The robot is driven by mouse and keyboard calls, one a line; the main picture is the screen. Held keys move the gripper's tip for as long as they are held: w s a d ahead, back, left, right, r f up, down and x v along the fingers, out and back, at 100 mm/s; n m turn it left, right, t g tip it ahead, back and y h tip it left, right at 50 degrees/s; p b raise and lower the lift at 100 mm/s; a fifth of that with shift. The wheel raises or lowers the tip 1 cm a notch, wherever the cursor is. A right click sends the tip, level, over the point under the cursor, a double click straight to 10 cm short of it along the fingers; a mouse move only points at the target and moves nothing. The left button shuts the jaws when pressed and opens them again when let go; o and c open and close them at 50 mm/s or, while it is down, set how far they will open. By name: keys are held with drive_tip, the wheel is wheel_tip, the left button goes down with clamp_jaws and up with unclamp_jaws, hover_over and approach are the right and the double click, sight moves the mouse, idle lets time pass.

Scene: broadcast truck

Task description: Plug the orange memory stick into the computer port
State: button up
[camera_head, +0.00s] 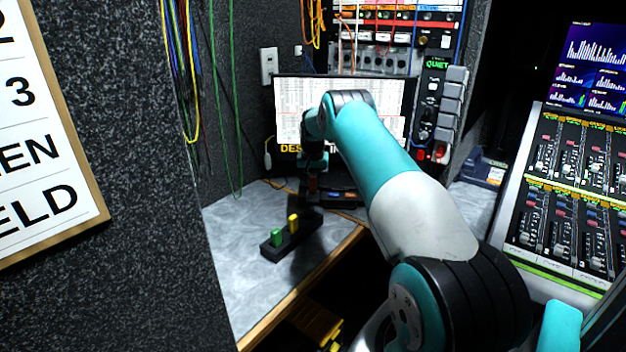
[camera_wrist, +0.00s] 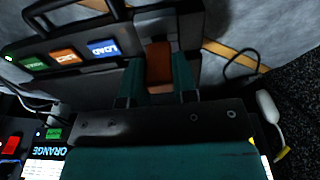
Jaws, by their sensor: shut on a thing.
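The orange memory stick (camera_wrist: 158,66) is between the two teal fingers of my gripper (camera_wrist: 158,82) in the wrist view. My gripper is shut on it. In the head view, my gripper (camera_head: 313,176) is over the back of the desk, in front of the monitor, with the orange stick (camera_head: 312,184) low in it. A dark port unit (camera_head: 345,198) lies just right of it. In the wrist view, this unit (camera_wrist: 85,30) has green, orange and blue labels in a row, left of the stick. I cannot tell whether the stick touches anything beneath; its far end is hidden.
A black holder (camera_head: 270,249) with a green stick (camera_head: 277,237) and a yellow stick (camera_head: 293,223) stands nearer on the grey desk (camera_head: 235,290). The lit monitor (camera_head: 290,95) is behind my gripper. Cables hang at the left wall. The desk's front left is clear.

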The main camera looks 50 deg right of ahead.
sight(313, 197)
drive_tip(key=shift+f+b, duration=0.3)
drive_tip(key=shift+f, duration=0.3)
drive_tip(key=o, duration=1)
drive_tip(key=shift+c, duration=0.2)
drive_tip(key=shift+r, duration=0.15)
wheel_tip(313, 197, up, 17)
drive_tip(key=s+a, duration=0.1)
drive_tip(key=shift+s+a, duration=0.15)
drive_tip(key=shift+a, duration=0.15)
drive_tip(key=shift+s, duration=0.1)
